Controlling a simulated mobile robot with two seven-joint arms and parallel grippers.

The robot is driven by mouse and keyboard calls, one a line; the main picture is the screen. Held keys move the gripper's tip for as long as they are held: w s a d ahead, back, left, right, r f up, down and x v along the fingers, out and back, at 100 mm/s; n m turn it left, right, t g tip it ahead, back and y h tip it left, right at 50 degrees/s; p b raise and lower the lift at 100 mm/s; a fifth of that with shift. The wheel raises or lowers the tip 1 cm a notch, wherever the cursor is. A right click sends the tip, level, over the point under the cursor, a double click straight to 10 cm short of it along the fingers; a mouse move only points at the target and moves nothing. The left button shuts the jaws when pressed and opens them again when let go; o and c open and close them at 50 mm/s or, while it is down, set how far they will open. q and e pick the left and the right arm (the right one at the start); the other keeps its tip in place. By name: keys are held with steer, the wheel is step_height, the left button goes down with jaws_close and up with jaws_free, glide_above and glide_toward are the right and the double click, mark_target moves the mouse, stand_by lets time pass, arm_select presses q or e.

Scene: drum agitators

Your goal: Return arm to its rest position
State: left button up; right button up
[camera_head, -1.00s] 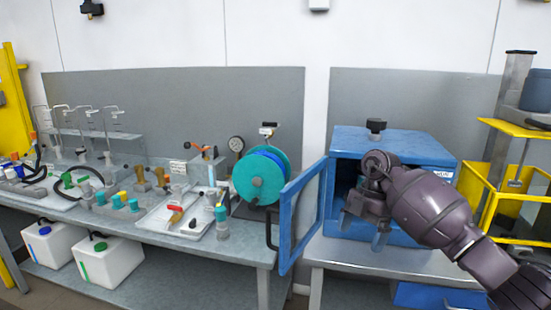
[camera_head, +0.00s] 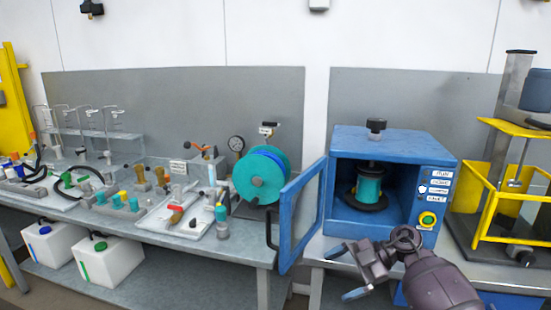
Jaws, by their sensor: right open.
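My right arm comes in from the lower right. Its gripper (camera_head: 350,278) is open and empty, low in front of the right table's front edge, below and apart from the blue cabinet (camera_head: 393,143). The cabinet's door (camera_head: 302,215) stands open to the left. Inside the cabinet, a teal cylinder (camera_head: 369,187) stands upright on a dark round base, under a dark clamp. My left gripper is not in view.
A teal and blue drum (camera_head: 262,175) stands at the right end of the left bench. A white tray (camera_head: 160,222) with bottles lies beside it. A yellow frame (camera_head: 505,205) stands right of the cabinet. White canisters (camera_head: 107,264) sit under the bench.

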steer(key=w+d+r+m+t+y, duration=0.2)
steer(key=w+r+m+t+y, duration=0.3)
steer(key=w+r+t, duration=0.65)
steer(key=w+d+r+m+t+h, duration=0.1)
steer(key=w+d+m+t+h, duration=0.4)
steer(key=d+m+t+h, duration=0.5)
step_height(320, 180, down, 7)
steer(key=w+d+m+g+h, duration=0.1)
steer(key=d+m+g+h, duration=0.15)
steer(key=m+h, duration=0.35)
steer(key=s+a+f+g+h, duration=0.1)
steer(key=s+f+g, duration=0.2)
steer(key=s+f, duration=1.25)
steer(key=s+f+m+g, duration=0.1)
steer(key=s+f, duration=0.2)
steer(key=s, duration=0.7)
steer(key=s+a+f+g, duration=0.1)
steer(key=s+f, duration=0.3)
steer(key=s, duration=0.6)
steer(key=s+f+m+g+h, duration=0.1)
steer(key=s+f, duration=0.3)
steer(key=s, duration=0.6)
steer(key=shift+a+m, duration=0.15)
steer(key=shift+m, duration=0.15)
